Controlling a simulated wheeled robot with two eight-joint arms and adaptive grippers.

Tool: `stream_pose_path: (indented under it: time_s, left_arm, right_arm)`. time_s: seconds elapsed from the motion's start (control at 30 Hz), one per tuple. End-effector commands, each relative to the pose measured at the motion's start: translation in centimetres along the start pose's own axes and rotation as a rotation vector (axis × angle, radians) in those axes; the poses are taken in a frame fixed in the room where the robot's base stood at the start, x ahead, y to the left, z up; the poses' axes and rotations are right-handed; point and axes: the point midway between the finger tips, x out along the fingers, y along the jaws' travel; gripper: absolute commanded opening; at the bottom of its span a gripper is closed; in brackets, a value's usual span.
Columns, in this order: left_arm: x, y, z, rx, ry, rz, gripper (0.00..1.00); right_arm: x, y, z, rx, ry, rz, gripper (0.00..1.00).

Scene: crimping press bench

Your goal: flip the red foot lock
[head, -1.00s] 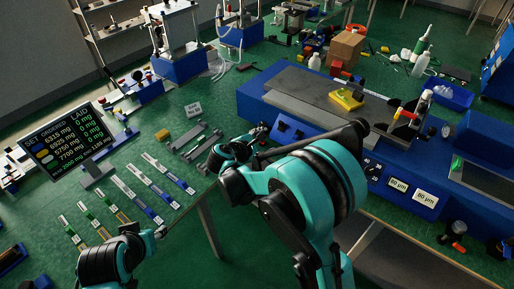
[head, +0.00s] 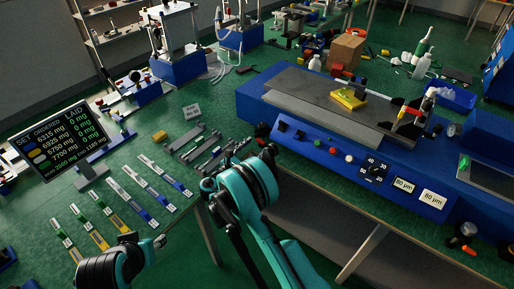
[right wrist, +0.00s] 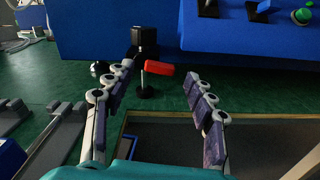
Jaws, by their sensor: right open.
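In the right wrist view, the red foot lock (right wrist: 158,68) is a short red lever on a thin black post, below a black block at the blue machine's lower edge. The lever points right. My right gripper (right wrist: 159,74) is open, its two fingers on either side of the lever, with no clear contact. In the head view, my right gripper (head: 266,150) is at the machine's left front corner, mostly hidden by my arm. My left gripper (head: 160,241) is low at left, too small to read. A similar red-orange lever (head: 469,251) shows at the machine's right front.
The blue machine (head: 320,160) fills the right of the bench, with knobs and labels on its front. Grey metal rails (head: 185,138) and several coloured strips lie to the left. A tilted display (head: 55,140) stands further left. The table's front edge (right wrist: 125,125) is close below the lever.

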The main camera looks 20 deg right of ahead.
Motion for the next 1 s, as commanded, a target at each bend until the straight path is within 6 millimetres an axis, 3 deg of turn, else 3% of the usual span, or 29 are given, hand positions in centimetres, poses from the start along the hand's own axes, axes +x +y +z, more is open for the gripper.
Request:
stream_pose_path:
  time_s: [0.2, 0.47, 0.6, 0.67, 1.0]
  left_arm:
    - [0.5, 0.0, 0.4, 0.0, 0.0, 0.0, 0.42]
    - [0.5, 0.0, 0.3, 0.0, 0.0, 0.0, 0.42]
    - [0.5, 0.0, 0.3, 0.0, 0.0, 0.0, 0.42]
    - [0.5, 0.0, 0.3, 0.0, 0.0, 0.0, 0.42]
    - [0.5, 0.0, 0.3, 0.0, 0.0, 0.0, 0.42]
  right_arm:
    - [1.9, 0.0, -0.1, 0.001, 0.001, 0.0, 0.55]
    - [2.0, 0.0, 0.0, 0.001, 0.001, 0.001, 0.55]
    - [2.0, 0.0, 0.0, 0.001, 0.001, 0.001, 0.18]
    - [2.0, 0.0, 0.0, 0.001, 0.001, 0.001, 0.05]
    - [2.0, 0.0, -0.1, 0.031, 0.001, 0.001, 0.05]
